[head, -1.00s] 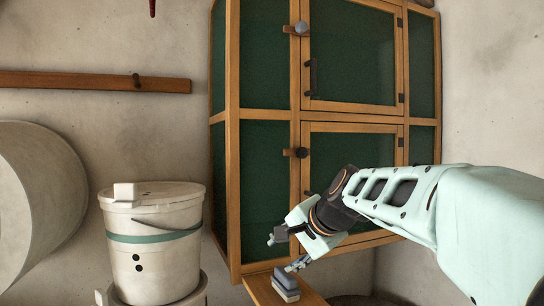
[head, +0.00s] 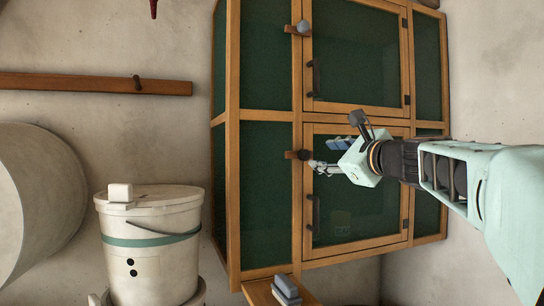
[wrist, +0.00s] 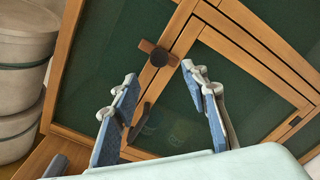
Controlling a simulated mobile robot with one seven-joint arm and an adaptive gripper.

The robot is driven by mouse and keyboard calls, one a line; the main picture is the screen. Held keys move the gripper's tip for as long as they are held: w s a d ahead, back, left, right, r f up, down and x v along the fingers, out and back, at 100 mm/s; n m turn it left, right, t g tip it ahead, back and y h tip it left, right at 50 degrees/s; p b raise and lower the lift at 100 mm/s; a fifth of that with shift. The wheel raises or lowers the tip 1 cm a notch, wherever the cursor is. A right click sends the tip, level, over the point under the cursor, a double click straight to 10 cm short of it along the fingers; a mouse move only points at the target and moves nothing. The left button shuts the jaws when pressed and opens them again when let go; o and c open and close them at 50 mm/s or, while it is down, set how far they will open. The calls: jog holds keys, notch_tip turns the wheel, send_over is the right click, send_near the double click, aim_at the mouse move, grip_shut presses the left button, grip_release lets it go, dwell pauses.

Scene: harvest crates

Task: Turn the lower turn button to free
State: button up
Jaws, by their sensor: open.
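The lower turn button (head: 291,155) is a short wooden bar with a dark round knob, on the cabinet frame beside the lower door (head: 345,215). The bar lies roughly level across the edge between frame and door. In the wrist view the turn button (wrist: 147,46) shows just beyond the fingertips, between them. My gripper (head: 324,156) is open and empty, just right of the knob, apart from it as far as I can tell. In the wrist view my gripper (wrist: 160,75) has its two blue-padded fingers spread wide. The lower door appears shut.
The upper turn button (head: 292,29) has a grey knob, beside the upper door. A dark handle (head: 314,212) is on the lower door below my gripper. A lidded bucket (head: 150,262) stands at left. Small blocks (head: 287,288) lie on a wooden ledge below.

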aim_at(306, 155)
jog(key=p+x, duration=0.2)
jog(key=x, duration=0.8)
jog(key=shift+w+a+f+p, duration=0.1)
jog(key=shift+f+p, duration=0.05)
jog(key=shift+p, duration=0.25)
grip_shut()
